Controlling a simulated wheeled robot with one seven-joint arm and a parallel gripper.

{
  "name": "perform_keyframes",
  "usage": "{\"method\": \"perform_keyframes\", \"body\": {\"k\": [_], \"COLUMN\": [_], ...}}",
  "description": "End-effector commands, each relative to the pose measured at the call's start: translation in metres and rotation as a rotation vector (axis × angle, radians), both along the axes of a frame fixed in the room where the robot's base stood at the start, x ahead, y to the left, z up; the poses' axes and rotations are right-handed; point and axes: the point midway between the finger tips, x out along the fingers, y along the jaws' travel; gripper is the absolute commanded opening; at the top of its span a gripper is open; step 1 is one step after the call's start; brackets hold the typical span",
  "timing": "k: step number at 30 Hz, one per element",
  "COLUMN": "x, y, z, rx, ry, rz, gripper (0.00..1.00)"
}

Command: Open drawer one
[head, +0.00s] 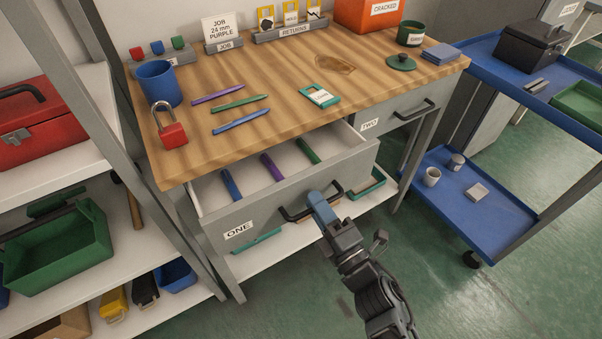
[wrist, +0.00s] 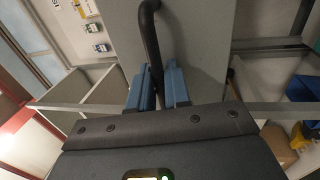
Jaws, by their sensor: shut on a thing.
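Drawer one (head: 222,226), grey with a label reading ONE, is pulled out from under the wooden bench (head: 300,80). Its inside shows a blue, a purple and a green stick-like item lying apart. My gripper (head: 316,203) is at the black handle (head: 290,215) on the drawer front, its blue fingers shut on it. In the wrist view the two blue fingers (wrist: 158,88) close around the black handle (wrist: 150,35), with the grey drawer front (wrist: 200,40) behind. The fingers hide part of the handle.
Drawer two (head: 370,125) is shut at the right. A red padlock (head: 174,134), a blue cup (head: 158,82) and several pens lie on the bench top. Shelves with a red toolbox (head: 40,125) stand left; a blue cart (head: 490,205) stands right. Green floor in front is clear.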

Motion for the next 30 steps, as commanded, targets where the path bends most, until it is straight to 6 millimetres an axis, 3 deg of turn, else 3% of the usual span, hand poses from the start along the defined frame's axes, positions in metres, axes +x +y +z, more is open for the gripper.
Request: {"method": "perform_keyframes", "body": {"k": [6, 15, 21, 30], "x": [-0.052, -0.103, -0.121, -0.129], "y": [-0.035, -0.07, -0.082, -0.088], "z": [0.001, 0.0, -0.001, -0.001], "rx": [-0.002, -0.001, 0.0, 0.0], "ry": [0.005, 0.003, 0.001, 0.0], "rz": [-0.003, -0.002, -0.001, 0.0], "gripper": [0.0, 0.0, 0.0, 0.0]}}
